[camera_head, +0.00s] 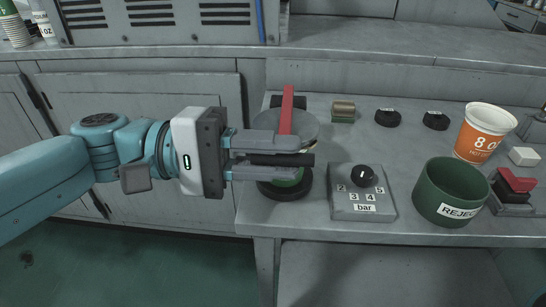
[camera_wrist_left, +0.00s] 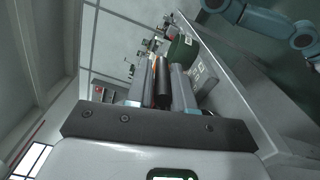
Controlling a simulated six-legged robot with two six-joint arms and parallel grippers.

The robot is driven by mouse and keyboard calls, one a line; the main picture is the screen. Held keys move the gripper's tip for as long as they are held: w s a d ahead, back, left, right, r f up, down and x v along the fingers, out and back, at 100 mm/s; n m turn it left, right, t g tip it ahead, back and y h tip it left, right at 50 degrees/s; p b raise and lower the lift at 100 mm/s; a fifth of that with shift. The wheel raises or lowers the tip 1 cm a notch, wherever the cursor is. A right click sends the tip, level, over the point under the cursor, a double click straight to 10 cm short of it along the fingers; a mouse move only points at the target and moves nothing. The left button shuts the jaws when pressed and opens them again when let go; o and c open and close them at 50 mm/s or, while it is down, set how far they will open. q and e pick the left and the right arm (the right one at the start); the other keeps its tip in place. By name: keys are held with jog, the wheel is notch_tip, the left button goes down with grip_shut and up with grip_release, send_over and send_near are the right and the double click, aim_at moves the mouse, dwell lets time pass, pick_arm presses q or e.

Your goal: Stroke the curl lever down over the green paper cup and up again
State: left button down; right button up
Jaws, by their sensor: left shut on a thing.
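My left gripper (camera_head: 300,159) reaches in from the left in the head view, its fingers on either side of the black handle of the curl lever (camera_head: 287,110). The lever's red arm runs back from there over a round grey plate. The black handle also shows between the fingers in the left wrist view (camera_wrist_left: 163,82). The green paper cup (camera_head: 288,182) shows only as a sliver under the fingers, above a round black base (camera_head: 285,193). The fingers and plate hide most of the cup.
Right of the lever stand a grey pressure box with a knob (camera_head: 362,205), a green reject bin (camera_head: 450,195), an orange cup (camera_head: 483,135) and a red-topped switch (camera_head: 514,184). Black discs (camera_head: 388,117) lie behind. The bench front edge runs below the lever.

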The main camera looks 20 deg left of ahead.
pick_arm(q)
jog(key=shift+f, duration=0.1)
dwell(0.3)
jog(key=c, duration=1.1)
grip_release()
jog(key=shift+a, duration=0.1)
jog(key=p+v, duration=0.2)
jog(key=v, duration=1.4)
jog(key=shift+a, duration=0.15)
